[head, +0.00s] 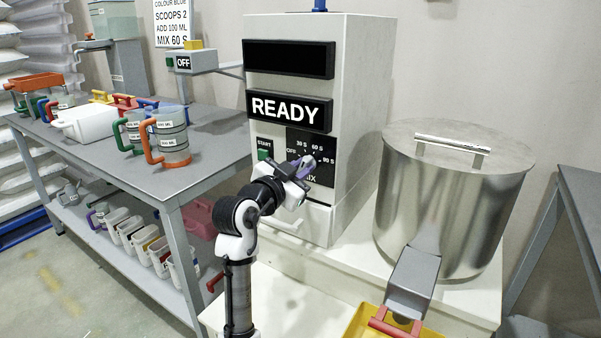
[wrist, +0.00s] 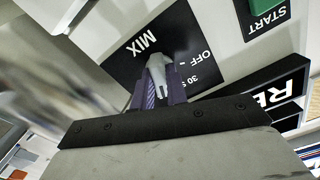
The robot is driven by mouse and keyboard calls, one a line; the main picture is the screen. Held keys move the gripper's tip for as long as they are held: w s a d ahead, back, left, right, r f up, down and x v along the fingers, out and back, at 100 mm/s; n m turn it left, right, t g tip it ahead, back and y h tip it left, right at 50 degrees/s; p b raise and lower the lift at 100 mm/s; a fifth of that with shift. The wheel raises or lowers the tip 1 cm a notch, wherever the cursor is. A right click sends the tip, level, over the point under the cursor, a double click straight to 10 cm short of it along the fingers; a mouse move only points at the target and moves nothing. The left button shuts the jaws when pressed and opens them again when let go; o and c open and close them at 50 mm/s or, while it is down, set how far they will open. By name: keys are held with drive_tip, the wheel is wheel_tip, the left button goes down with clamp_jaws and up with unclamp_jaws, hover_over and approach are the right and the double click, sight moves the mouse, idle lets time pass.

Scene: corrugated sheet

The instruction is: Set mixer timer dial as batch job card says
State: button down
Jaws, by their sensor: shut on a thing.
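The mixer (head: 355,110) is a white cabinet with a black timer plate marked OFF, 30 S, 60 S and 90 S, with MIX below. The grey timer dial (wrist: 160,68) sits on this plate between my fingers. My gripper (head: 302,167) is shut on the dial; it also shows in the wrist view (wrist: 166,88). My fingers hide much of the dial, and I cannot tell which mark it points to. The job card (head: 172,22) on the wall reads COLOUR BLUE, SCOOPS 2, ADD 100 ML, MIX 60 S; its top is cut off.
The mixer's display (head: 290,108) reads READY. A green START button (head: 264,149) is left of the dial plate. A lidded steel drum (head: 450,200) stands right of the mixer. A grey table (head: 100,150) on the left holds jugs and scoops. A small box there reads OFF.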

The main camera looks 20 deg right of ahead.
idle(0.3)
drive_tip(key=c, duration=1.4)
unclamp_jaws()
drive_tip(key=v, duration=1.3)
drive_tip(key=shift+s+a, duration=0.25)
drive_tip(key=shift+a, duration=0.05)
